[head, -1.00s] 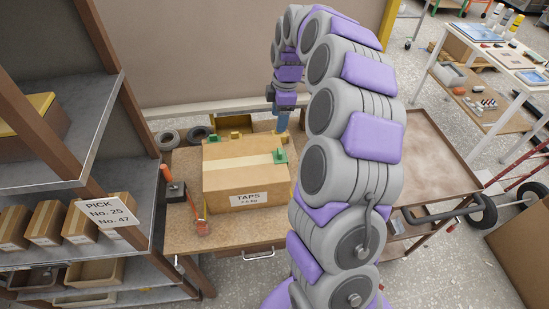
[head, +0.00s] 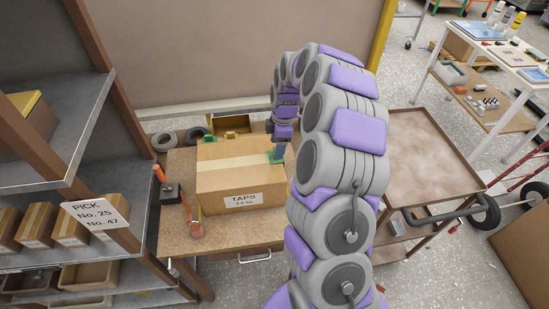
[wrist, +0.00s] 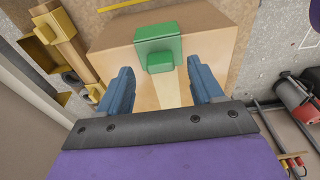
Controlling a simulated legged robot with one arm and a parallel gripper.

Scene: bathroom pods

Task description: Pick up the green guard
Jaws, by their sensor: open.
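A green guard (head: 277,157) sits on the right end of a taped cardboard box (head: 240,181) labelled TAPS, over the edge at the tape. It also shows in the wrist view (wrist: 158,47) at the top centre. My gripper (wrist: 160,70) is open, with one blue-grey finger on each side of the guard's line and nothing held. In the head view my gripper (head: 279,149) is right above and beside this guard; I cannot tell if it touches. A second green guard (head: 209,139) is at the box's far left corner.
The box stands on a wooden bench (head: 222,238). An orange-handled tool (head: 160,174) and a red-and-yellow item (head: 196,228) lie left of it. Shelving (head: 70,115) rises at the left. Dark rings (head: 165,141) and a yellow bin (head: 232,121) are behind. A brown cart (head: 428,150) stands right.

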